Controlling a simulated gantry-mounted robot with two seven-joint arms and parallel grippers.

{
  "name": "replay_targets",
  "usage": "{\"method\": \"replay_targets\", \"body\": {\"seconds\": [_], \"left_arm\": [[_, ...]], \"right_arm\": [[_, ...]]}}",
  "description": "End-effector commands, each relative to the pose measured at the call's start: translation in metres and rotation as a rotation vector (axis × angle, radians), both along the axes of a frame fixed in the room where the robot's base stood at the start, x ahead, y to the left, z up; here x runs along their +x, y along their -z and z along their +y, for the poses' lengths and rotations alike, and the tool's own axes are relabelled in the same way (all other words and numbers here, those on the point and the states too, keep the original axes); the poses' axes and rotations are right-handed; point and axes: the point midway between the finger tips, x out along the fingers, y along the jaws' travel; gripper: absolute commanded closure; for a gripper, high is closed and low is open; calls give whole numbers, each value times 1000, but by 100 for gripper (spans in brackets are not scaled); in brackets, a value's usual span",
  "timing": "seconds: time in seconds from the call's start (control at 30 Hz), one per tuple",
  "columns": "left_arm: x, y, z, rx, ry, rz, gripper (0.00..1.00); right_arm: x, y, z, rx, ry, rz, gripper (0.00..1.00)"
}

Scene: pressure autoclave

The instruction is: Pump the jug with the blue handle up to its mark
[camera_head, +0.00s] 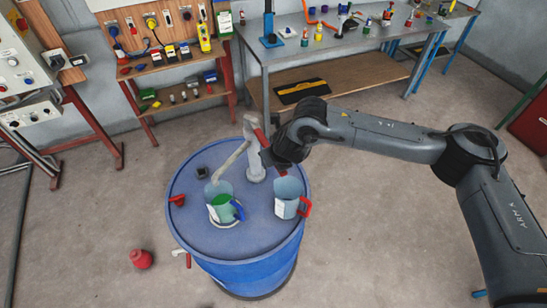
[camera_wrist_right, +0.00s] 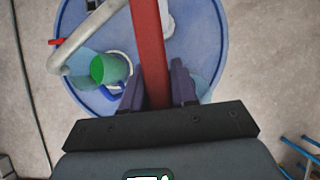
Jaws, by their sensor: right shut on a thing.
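The jug with the blue handle (camera_head: 222,203) stands upright on the blue drum (camera_head: 195,238), under the end of the pale spout (camera_head: 230,160). Green liquid shows in it; I cannot read its level against a mark. It also shows in the right wrist view (camera_wrist_right: 108,68). The pump (camera_head: 255,165) rises from the drum with a red lever (camera_wrist_right: 151,45). My right gripper (camera_head: 267,156) is shut on this lever, whose red bar runs between its fingers in the wrist view. A jug with a red handle (camera_head: 289,194) stands right of the pump. My left gripper is not in view.
A red fitting (camera_head: 177,200) and a small dark cap (camera_head: 202,172) are on the drum top. A red container (camera_head: 141,259) stands on the floor at the left. A workbench (camera_head: 330,50) and a wooden tool stand (camera_head: 165,65) are behind. The floor at right is mostly clear.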

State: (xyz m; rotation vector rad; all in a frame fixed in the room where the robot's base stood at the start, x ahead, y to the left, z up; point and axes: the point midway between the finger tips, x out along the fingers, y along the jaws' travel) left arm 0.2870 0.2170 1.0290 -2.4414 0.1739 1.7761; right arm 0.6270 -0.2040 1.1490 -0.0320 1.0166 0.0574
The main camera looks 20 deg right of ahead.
Motion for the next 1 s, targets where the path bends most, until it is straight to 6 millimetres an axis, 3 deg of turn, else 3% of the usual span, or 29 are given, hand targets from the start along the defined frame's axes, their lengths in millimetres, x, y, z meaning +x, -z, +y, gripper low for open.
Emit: {"method": "replay_targets", "body": {"seconds": [0.03,0.07,0.17,0.57,1.0], "left_arm": [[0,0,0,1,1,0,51],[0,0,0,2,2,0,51],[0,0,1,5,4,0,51],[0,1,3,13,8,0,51],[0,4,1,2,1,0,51]], "right_arm": [[0,1,-1,-2,0,3,100],[0,1,-1,-2,0,3,67],[0,1,-1,-2,0,3,52],[-2,-4,0,1,-1,1,51],[-37,-60,-2,0,-4,-1,51]]}}
